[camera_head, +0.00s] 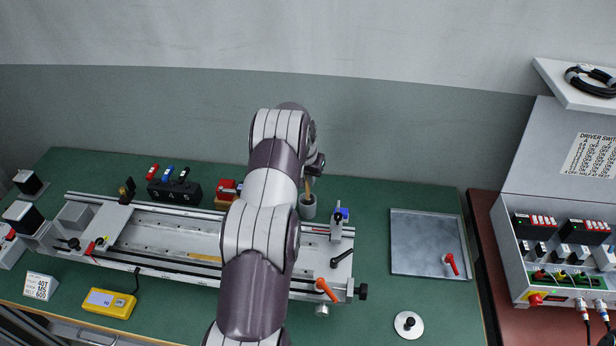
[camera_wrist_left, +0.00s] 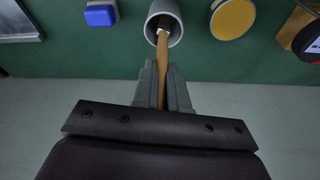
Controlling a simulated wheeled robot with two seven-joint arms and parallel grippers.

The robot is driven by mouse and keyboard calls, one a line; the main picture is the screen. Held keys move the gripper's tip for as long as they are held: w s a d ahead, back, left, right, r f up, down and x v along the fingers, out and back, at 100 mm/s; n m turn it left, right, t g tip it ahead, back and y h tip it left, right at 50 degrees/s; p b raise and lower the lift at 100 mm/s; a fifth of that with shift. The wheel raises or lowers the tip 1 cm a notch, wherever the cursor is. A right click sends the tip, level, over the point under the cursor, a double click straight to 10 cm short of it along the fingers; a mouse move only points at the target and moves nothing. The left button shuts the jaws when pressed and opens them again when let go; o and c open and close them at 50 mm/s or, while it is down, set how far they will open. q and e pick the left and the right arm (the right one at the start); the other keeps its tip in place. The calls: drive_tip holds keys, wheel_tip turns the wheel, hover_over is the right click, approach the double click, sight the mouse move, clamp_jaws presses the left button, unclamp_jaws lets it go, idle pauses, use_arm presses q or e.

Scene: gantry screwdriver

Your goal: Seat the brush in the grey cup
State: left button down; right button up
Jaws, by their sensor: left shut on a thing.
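The grey cup (camera_head: 307,208) stands on the green bench behind the rail of the gantry. The brush (camera_head: 308,186) has a wooden handle that rises from the cup's mouth. In the left wrist view the brush (camera_wrist_left: 164,62) runs from between my fingers into the cup (camera_wrist_left: 176,32), with its far end inside the rim. My left gripper (camera_wrist_left: 163,88) is shut on the handle; in the head view the gripper (camera_head: 314,168) is partly hidden by my own arm. Whether the brush touches the cup's bottom is hidden. My right gripper is not in view.
The gantry rail (camera_head: 180,262) lies in front of the cup, with a blue-topped clamp (camera_head: 341,216) close to its right. A grey metal tray (camera_head: 426,262) lies further right. My arm hides the middle of the rail.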

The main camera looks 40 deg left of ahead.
use_arm(q)
drive_tip(key=shift+b+x, duration=0.55)
drive_tip(key=shift+x, duration=0.3)
drive_tip(key=shift+s, duration=0.2)
drive_tip(key=c, duration=1.1)
unclamp_jaws()
drive_tip(key=b+v, duration=0.1)
drive_tip(key=v, duration=1.1)
drive_tip(key=shift+r+b, duration=0.35)
drive_tip(key=shift+b, duration=0.05)
